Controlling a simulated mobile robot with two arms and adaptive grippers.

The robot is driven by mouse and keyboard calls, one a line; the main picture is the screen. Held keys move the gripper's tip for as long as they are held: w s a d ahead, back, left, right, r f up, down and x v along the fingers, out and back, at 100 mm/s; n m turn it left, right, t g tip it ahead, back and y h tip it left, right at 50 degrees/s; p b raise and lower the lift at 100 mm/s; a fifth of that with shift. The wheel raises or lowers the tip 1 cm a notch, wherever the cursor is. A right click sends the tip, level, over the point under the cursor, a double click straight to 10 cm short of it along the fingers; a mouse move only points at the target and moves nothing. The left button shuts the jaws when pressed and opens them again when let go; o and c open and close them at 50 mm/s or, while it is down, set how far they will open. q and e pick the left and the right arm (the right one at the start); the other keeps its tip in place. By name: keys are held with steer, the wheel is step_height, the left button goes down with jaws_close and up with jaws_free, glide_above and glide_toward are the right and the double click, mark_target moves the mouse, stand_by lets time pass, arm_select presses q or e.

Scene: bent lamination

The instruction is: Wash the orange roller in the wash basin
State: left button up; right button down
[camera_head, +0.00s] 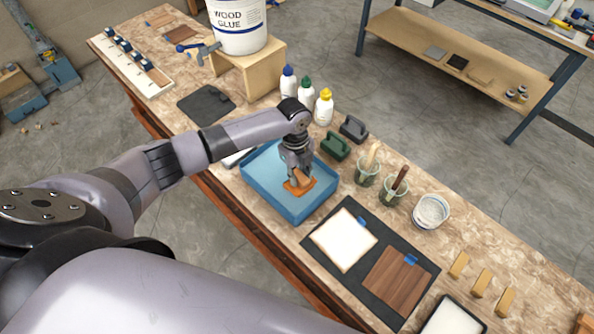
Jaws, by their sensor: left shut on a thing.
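The blue wash basin (262,183) sits on the workbench in the middle of the view. My left gripper (298,178) reaches down into it and is shut on the orange roller (301,188). The roller is inside the basin near its right side, partly covered by the fingers. I cannot tell whether it touches the basin floor. My right gripper is not in view.
Glue bottles (305,92) stand behind the basin. A green block (335,146) and a dark block (354,129) lie right of them. Two brush jars (367,172) and a white tub (431,211) stand to the right. A dark mat (374,248) with two panels lies in front.

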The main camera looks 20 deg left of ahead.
arm_select(q)
steer(key=shift+w+a+r+p, duration=0.15)
steer(key=shift+a+r+p, duration=0.1)
steer(key=shift+r+p, duration=0.3)
steer(key=shift+w+a+r+p, duration=0.1)
steer(key=shift+a+r+p, duration=0.25)
steer(key=shift+r, duration=0.3)
steer(key=shift+w+a+r+p, duration=0.1)
steer(key=shift+a+r+p, duration=0.15)
steer(key=shift+r, duration=0.3)
steer(key=shift+w+a+r+p, duration=0.1)
steer(key=shift+a+r+p, duration=0.1)
steer(key=shift+r, duration=0.35)
steer(key=shift+w+a+r, duration=0.1)
steer(key=shift+a+r, duration=0.1)
steer(key=shift+r, duration=0.25)
steer(key=shift+a+r, duration=0.2)
steer(key=shift+r, duration=0.25)
steer(key=shift+r, duration=2.55)
